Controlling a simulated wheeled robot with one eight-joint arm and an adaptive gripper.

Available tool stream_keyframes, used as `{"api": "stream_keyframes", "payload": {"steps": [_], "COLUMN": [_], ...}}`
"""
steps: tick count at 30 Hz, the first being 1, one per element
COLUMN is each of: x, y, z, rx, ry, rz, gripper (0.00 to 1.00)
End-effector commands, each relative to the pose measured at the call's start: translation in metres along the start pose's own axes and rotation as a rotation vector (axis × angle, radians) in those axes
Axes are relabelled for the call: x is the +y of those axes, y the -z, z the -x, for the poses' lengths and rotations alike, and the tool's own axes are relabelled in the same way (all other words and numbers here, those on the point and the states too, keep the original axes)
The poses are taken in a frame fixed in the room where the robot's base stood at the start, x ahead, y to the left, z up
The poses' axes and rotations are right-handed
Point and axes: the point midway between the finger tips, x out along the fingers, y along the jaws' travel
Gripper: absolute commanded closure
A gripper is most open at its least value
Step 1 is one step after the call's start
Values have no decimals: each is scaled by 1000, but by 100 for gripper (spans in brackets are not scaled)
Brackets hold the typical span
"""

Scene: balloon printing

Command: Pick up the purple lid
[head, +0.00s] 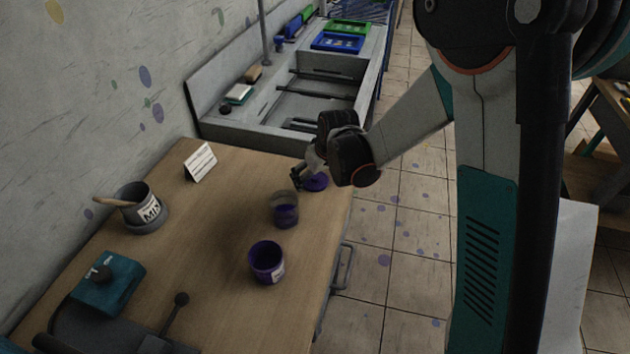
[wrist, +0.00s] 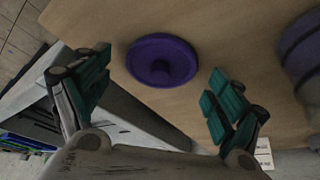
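The purple lid (head: 316,183) lies flat on the wooden table near its right edge, partly hidden by my gripper in the head view. In the wrist view the round lid (wrist: 162,60) has a raised knob in its middle. My gripper (head: 299,176) is low beside and above the lid. In the wrist view its two teal-padded fingers (wrist: 166,88) are spread wide, one on each side of the lid, with clear gaps. Nothing is held between them.
A glass jar with purple contents (head: 285,212) and a purple tub (head: 267,262) stand in front of the lid. A grey pot with a brush (head: 147,208), a white card (head: 200,163) and a teal box (head: 108,284) are further left. A grey workbench (head: 300,97) adjoins the table's back.

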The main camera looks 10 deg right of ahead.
Motion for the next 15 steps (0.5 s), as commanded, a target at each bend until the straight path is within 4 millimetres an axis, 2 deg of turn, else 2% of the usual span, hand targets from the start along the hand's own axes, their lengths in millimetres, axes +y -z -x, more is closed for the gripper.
{"api": "stream_keyframes", "payload": {"steps": [1,6,15], "x": [0,0,0], "y": [0,0,0], "z": [0,0,0], "rx": [0,0,0], "ry": [0,0,0], "rz": [0,0,0], "gripper": [25,45,45]}}
